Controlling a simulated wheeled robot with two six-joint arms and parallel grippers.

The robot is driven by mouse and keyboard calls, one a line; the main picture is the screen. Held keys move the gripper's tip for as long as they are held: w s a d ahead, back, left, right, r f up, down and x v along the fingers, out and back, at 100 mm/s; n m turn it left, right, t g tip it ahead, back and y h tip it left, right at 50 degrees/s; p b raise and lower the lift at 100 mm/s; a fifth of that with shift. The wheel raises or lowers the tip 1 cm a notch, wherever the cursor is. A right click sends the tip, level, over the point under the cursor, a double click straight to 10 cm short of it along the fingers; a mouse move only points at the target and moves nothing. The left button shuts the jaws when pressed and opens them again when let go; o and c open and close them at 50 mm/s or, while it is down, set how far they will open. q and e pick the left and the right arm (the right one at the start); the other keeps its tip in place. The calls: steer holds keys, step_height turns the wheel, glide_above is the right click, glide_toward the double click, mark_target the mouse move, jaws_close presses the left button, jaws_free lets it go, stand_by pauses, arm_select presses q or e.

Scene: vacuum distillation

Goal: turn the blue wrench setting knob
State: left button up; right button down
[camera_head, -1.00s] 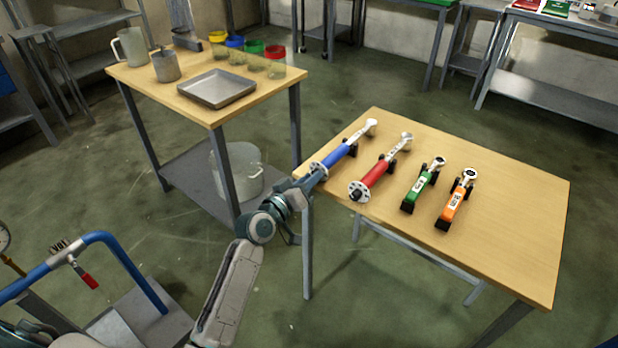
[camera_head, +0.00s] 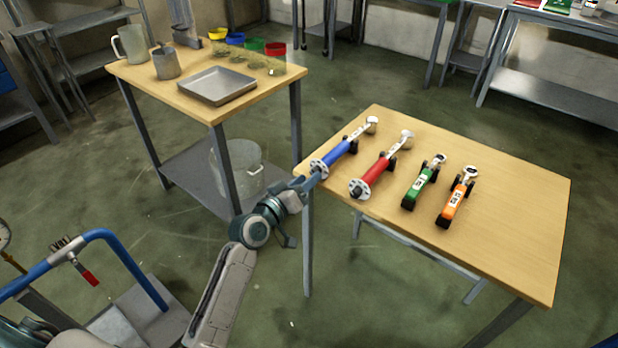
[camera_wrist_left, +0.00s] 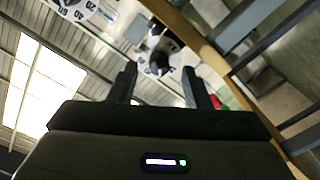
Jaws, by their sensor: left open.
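The blue wrench (camera_head: 340,154) lies on the wooden table (camera_head: 500,220), with its round silver dial end (camera_head: 319,168) at the near left edge. My left gripper (camera_head: 314,176) is at that end, pointing towards it, and partly covers it in the head view. In the left wrist view, the two open fingers (camera_wrist_left: 160,84) stand either side of the dark knob (camera_wrist_left: 158,64), which seems to be a little ahead of the tips. I see no clear contact. A larger numbered dial (camera_wrist_left: 78,9) shows at the top left, seemingly the red wrench's. My right gripper is out of view.
Green (camera_head: 420,186) and orange (camera_head: 456,202) wrenches lie further right. Another table with a metal tray (camera_head: 216,86) stands at the left. The table's right part is clear.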

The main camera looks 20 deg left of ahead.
arm_select(q)
steer(key=v, duration=0.9)
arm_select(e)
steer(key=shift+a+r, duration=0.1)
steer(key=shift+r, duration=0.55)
arm_select(q)
steer(key=shift+f, duration=0.1)
